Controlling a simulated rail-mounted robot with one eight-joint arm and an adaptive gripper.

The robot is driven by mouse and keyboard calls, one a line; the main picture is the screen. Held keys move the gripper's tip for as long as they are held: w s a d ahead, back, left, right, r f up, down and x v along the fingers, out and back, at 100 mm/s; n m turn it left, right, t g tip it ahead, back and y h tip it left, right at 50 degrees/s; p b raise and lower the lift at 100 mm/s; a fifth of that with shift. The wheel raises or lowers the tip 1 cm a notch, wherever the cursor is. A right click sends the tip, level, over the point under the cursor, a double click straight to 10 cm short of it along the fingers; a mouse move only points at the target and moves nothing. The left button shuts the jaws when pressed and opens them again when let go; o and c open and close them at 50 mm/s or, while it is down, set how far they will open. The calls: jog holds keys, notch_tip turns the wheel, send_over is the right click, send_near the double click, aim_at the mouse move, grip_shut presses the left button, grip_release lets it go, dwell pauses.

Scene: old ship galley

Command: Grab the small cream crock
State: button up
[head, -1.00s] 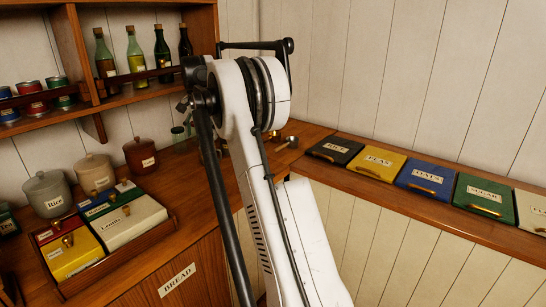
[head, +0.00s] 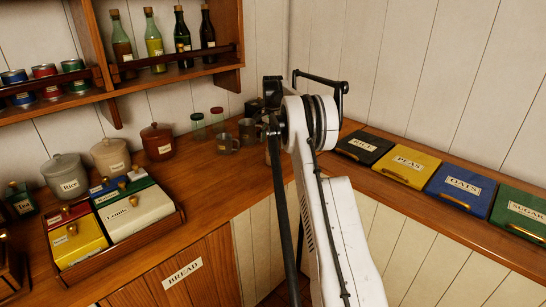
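The small cream crock (head: 109,157) stands upright on the wooden counter at the left in the head view. It has a knobbed lid and a pale label. It sits between a grey crock labelled Rice (head: 65,177) and a red-brown crock (head: 157,141). My white arm rises in the middle of the view, well to the right of the crocks. My gripper is not visible; nothing shows it near the crock.
A wooden tray (head: 125,241) with several lidded boxes stands in front of the crocks. Glass jars (head: 198,127) and metal mugs (head: 227,143) stand to their right. A railed shelf (head: 170,79) with bottles hangs above. Labelled bins (head: 409,165) line the right counter.

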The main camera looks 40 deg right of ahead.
aim_at(272, 155)
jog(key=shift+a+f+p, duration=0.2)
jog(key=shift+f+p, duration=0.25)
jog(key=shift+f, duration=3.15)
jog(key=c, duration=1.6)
